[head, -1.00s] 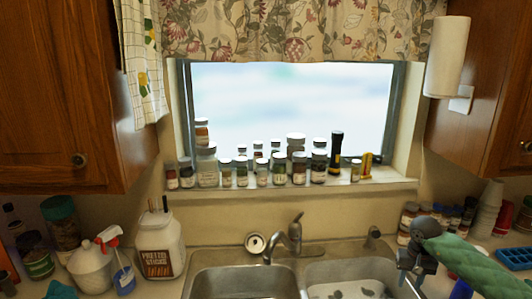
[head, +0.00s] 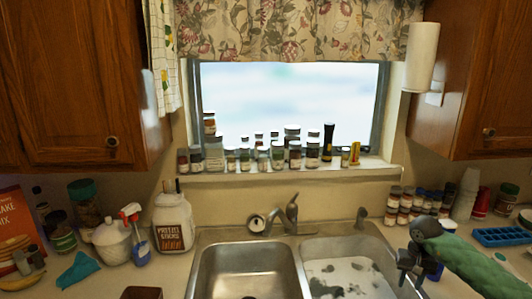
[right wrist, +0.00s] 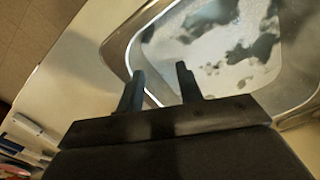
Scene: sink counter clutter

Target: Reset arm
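My right arm, in a green sleeve, comes in from the right in the head view. Its dark gripper (head: 404,272) hangs over the right edge of the sink. In the right wrist view the two fingers of the right gripper (right wrist: 160,90) stand apart with nothing between them. Beyond them is the rim of the right sink basin (right wrist: 118,50). The right basin (head: 318,250) holds whitish water or suds with dark patches. My left gripper is not in the head view.
The left basin (head: 245,262) looks mostly empty. A faucet (head: 291,212) stands behind the sink. Spice jars (head: 405,203), cups (head: 466,190) and a blue tray (head: 497,236) crowd the right counter. A pretzel jar (head: 173,222), spray bottle (head: 138,238) and teal cloth (head: 77,270) are at left.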

